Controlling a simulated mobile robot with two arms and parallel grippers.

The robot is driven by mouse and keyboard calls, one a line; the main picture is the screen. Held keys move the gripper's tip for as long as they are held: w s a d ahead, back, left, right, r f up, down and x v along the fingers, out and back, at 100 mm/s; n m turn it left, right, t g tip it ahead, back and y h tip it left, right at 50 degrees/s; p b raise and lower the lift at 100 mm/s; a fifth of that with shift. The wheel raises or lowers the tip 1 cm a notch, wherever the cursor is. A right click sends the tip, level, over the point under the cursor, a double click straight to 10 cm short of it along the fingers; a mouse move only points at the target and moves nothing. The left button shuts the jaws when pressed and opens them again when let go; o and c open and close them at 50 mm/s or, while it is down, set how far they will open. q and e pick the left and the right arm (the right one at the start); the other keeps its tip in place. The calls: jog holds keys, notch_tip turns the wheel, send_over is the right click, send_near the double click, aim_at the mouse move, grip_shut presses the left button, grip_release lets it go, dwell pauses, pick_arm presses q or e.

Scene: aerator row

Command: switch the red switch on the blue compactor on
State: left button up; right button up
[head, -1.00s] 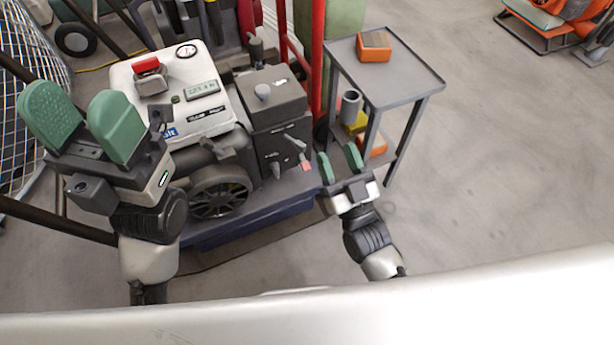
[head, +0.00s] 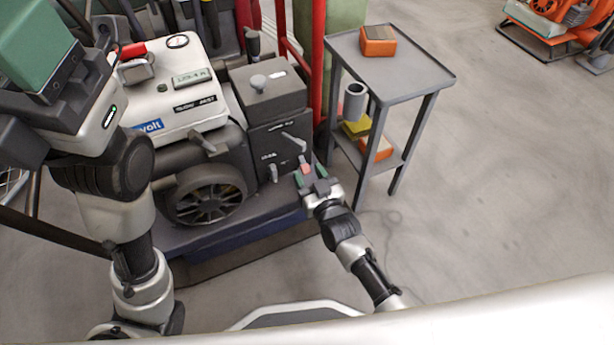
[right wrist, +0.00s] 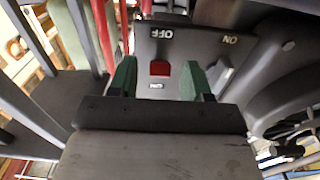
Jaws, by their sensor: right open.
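The compactor has a white top panel (head: 178,112), a dark grey body and a blue base (head: 240,238). Its red switch (head: 305,169) is at the right end of the dark front. In the right wrist view the red switch (right wrist: 159,68) is a small red block on a grey plate with inverted lettering. My right gripper (head: 309,175) is open in front of it. Its green fingers stand either side of the switch in the wrist view (right wrist: 160,78); contact cannot be told. My left gripper (head: 45,45) is at the upper left, partly out of frame.
A grey lever (right wrist: 218,76) is beside one right finger. A red-handled part (head: 132,50) is on the white panel. A grey cart (head: 425,75) with an orange box (head: 378,40) stands close right of the compactor.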

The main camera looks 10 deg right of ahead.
jog(key=shift+w+a, duration=0.25)
jog(key=shift+w, duration=0.4)
